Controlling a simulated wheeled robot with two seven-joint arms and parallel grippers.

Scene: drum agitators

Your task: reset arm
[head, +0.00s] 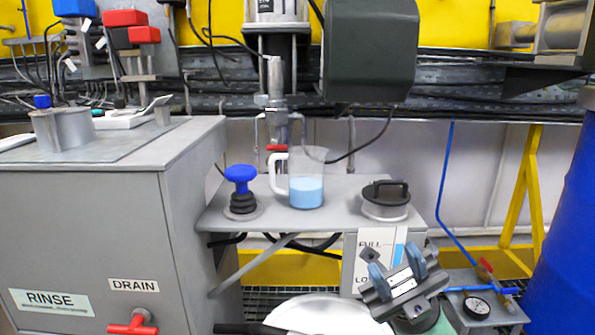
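My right gripper (398,268) is at the lower right of the head view, in front of the grey shelf (335,197). Its two blue-grey fingers stand apart, with nothing seen between them. The gripper hides part of the white level label (374,247) behind it. My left gripper is not in view. On the shelf stand a clear jug (306,190) with light blue liquid, a blue-topped black plunger-like knob (241,187) and a grey lid with a black handle (386,198). The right gripper appears apart from all of these.
A grey rinse cabinet (85,230) with a red drain tap (134,325) fills the left. A blue drum (572,240) stands at the right edge. A pressure gauge (476,307) sits right of the gripper. A pale round lid (322,314) lies below the shelf.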

